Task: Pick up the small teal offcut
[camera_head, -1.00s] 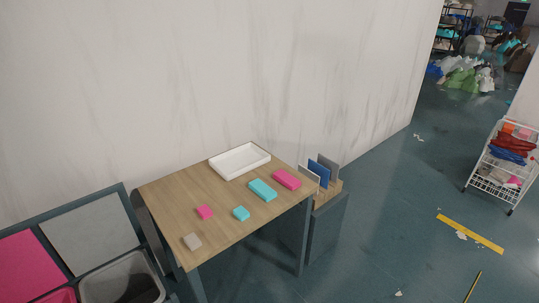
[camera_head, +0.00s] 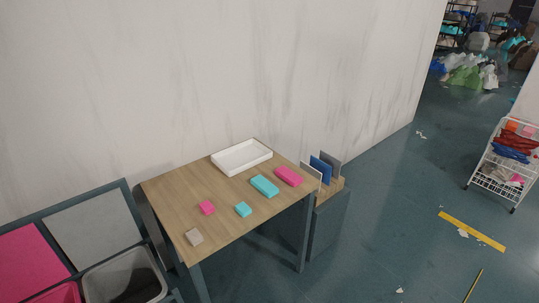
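The small teal offcut (camera_head: 243,209) lies flat on the wooden table (camera_head: 180,208), near its front edge. A larger teal block (camera_head: 264,186) lies behind it and to the right. A small pink piece (camera_head: 206,208) is to its left, and a small beige piece (camera_head: 194,237) sits at the front left of the table. A larger pink block (camera_head: 289,177) lies near the right edge. Neither of my grippers shows in the head view.
A white tray (camera_head: 241,157) stands at the table's back edge against the wall. A holder with upright panels (camera_head: 321,167) stands right of the table. Grey and pink bins (camera_head: 125,278) are at the lower left. Open floor lies to the right, with a white wire rack (camera_head: 503,165).

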